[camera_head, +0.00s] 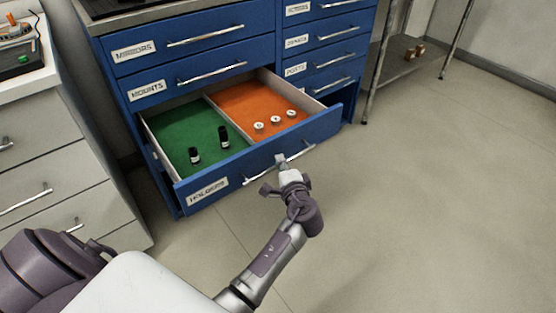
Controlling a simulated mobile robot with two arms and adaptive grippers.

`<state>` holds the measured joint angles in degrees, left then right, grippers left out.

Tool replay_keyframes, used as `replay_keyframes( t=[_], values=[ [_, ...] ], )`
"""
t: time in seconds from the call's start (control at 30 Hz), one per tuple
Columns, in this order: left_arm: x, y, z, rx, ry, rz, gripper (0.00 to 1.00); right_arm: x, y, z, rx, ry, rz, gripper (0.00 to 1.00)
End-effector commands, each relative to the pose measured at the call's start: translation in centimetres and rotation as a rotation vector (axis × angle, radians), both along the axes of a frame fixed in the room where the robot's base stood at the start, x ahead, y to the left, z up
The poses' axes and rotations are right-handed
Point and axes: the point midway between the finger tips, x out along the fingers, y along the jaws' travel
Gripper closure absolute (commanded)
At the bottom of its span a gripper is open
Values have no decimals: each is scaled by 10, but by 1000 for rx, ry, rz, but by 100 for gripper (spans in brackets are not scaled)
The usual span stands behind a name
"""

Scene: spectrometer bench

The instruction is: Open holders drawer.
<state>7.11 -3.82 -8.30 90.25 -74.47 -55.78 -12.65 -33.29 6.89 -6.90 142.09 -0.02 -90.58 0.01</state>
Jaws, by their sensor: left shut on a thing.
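The holders drawer (222,178) is pulled out of the blue cabinet, and its inside shows. Its label reads HOLDERS. Its silver bar handle (259,177) runs along the front. My left gripper (281,161) is at the middle of this handle, shut on it; the fingertips hide part of the bar. Inside the drawer, a green section (180,135) on the left holds two black cylinders, and an orange section (245,105) on the right holds three small white round pieces. My right gripper is not in view.
The blue cabinet's mounts drawer (160,87) and mirrors drawer (150,49) above are shut. A white drawer unit (50,160) stands close on the left. A metal shelf rack (410,60) stands at the right. The floor (430,200) to the right is clear.

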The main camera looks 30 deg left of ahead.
Motion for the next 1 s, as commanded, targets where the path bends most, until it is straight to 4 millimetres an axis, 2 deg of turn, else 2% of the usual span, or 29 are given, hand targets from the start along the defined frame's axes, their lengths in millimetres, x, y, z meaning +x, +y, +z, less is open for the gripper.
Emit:
replay_keyframes(
  t=[0.27,0.3,0.43,0.47,0.77,1.0],
  values=[
    [0,0,-1,-1,1,1,100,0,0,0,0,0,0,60],
    [0,0,-1,-1,1,1,86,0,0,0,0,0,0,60],
    [0,0,-1,-1,1,1,64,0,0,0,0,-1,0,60],
    [0,0,-1,-1,1,1,63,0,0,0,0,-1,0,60],
    [-1,-1,0,-1,1,0,63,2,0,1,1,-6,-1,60],
    [-24,-24,5,-4,1,-1,63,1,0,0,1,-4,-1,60]
  ],
)
